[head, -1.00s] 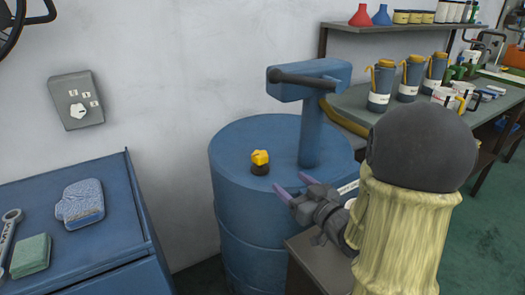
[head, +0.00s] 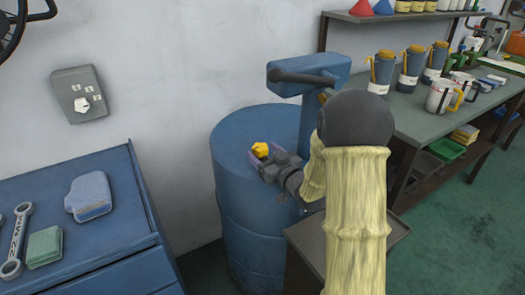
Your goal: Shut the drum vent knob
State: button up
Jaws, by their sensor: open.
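The drum vent knob (head: 260,149) is a small yellow knob on top of the blue drum (head: 240,205). Its dark base, seen earlier, is now mostly hidden by my gripper. My gripper (head: 262,158) is open at the knob, with its purple-tipped fingers close around or just in front of it. I cannot tell whether a finger touches the knob. My arm in its pale yellow sleeve comes in from the lower right and hides part of the drum top.
A blue cabinet (head: 110,165) stands at the left. A bench (head: 420,120) with jugs and cups is at the right. A small dark stand (head: 375,245) is beneath my arm.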

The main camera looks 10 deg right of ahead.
jog(key=shift+w+a, duration=0.25)
jog(key=shift+w, duration=0.45)
jog(key=c, duration=1)
